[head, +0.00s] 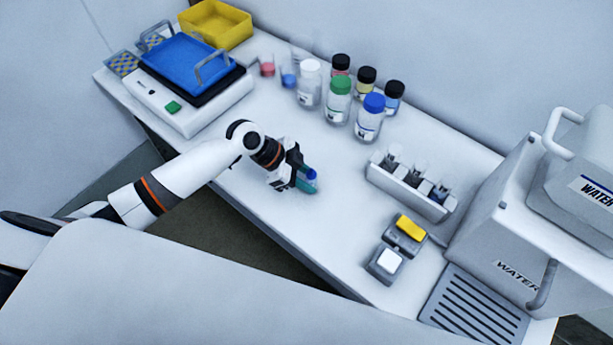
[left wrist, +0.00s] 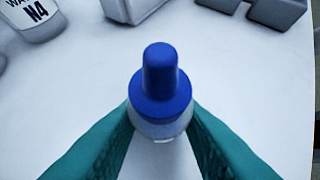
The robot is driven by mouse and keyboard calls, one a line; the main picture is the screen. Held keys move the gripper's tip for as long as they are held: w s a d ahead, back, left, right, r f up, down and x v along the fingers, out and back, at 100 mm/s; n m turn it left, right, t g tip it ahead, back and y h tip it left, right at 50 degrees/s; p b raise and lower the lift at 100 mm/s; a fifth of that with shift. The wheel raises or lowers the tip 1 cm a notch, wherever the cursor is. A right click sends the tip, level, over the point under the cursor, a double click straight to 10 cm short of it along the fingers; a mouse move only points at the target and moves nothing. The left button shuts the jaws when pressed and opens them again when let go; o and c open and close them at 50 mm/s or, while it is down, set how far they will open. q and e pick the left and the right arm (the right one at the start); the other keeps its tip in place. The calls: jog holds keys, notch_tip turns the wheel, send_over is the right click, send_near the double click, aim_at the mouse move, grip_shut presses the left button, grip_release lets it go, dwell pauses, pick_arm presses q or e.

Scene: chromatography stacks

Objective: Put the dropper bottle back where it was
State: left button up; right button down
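The dropper bottle, with a blue dropper cap and a pale body, stands upright between the teal fingers of my left gripper in the left wrist view (left wrist: 160,88). Both fingers of my left gripper (left wrist: 163,143) appear to press on the bottle's body. In the head view, my left gripper (head: 305,181) is low over the front middle of the white bench, and the blue cap of the bottle (head: 311,175) shows at its fingertips. I cannot tell whether the bottle's base touches the bench. My right gripper is not seen in either view.
Several capped jars, including a green-capped one (head: 339,100), stand behind my left gripper. A white rack (head: 408,192) with vials is to its right. Small blocks with yellow and white tops (head: 385,263) sit front right, near a WATERS instrument (head: 500,260). A blue tray (head: 187,62) is at left.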

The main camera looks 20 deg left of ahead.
pick_arm(q)
jog(key=o, duration=0.6)
jog(key=shift+c, duration=0.2)
jog(key=b+v, duration=0.1)
jog(key=v, duration=1.1)
